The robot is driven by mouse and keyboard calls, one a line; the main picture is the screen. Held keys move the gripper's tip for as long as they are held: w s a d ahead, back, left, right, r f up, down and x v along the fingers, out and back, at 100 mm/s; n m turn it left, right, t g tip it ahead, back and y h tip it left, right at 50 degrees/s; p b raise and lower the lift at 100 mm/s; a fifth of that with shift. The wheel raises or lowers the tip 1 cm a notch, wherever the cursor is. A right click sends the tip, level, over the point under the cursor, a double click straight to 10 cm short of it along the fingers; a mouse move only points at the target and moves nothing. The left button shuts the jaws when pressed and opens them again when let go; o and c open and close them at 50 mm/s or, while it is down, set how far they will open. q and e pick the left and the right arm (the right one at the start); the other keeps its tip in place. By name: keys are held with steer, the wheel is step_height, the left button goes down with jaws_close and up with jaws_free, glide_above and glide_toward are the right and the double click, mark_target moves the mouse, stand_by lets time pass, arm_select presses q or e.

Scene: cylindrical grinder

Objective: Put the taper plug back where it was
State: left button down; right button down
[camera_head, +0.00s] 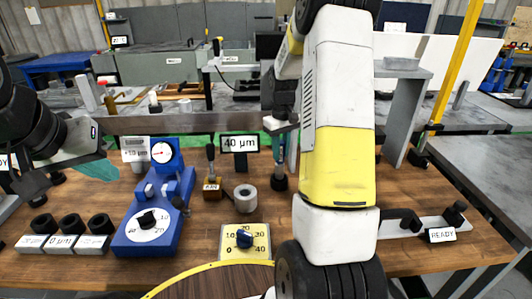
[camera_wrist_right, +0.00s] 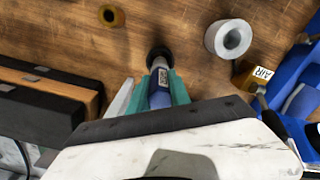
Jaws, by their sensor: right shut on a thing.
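The taper plug (camera_wrist_right: 159,92), with a blue body, is held upright between the teal fingers of my right gripper (camera_wrist_right: 158,90). In the head view the taper plug (camera_head: 281,158) is partly covered by the right gripper (camera_head: 283,146). A round black piece (camera_wrist_right: 158,56) is at its lower end, close to or on the wooden table; I cannot tell whether this is part of the plug or a separate holder. My left gripper (camera_head: 92,165) is at the left, above the table, with a teal finger showing and nothing visible in it.
A grey ring (camera_head: 245,198) and an AIR block (camera_head: 212,187) stand left of the plug. A blue gauge unit (camera_head: 155,215), several black rings (camera_head: 70,224) and a yellow dial plate (camera_head: 245,240) lie further left and in front. A brass ring (camera_wrist_right: 111,15) sits nearby.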

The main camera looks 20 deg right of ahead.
steer(key=shift+f, duration=1.8)
steer(key=shift+f, duration=0.15)
steer(key=c, duration=1.2)
jaws_free()
step_height(320, 180, up, 12)
steer(key=shift+r, duration=0.15)
steer(key=s+a+r+t, duration=0.2)
steer(key=s+a+r, duration=0.1)
steer(key=s, duration=0.5)
steer(key=s+a+r+m+t+y, duration=0.1)
steer(key=s+a+r+t, duration=0.1)
steer(key=s+a+r, duration=0.2)
steer(key=s+a+r+m+t+y, duration=0.1)
steer(key=s+a+r, duration=0.3)
steer(key=s, duration=0.8)
steer(key=a+t, duration=0.1)
steer(key=a, duration=0.1)
steer(key=shift+s+a+r, duration=0.15)
steer(key=shift+s+a, duration=0.2)
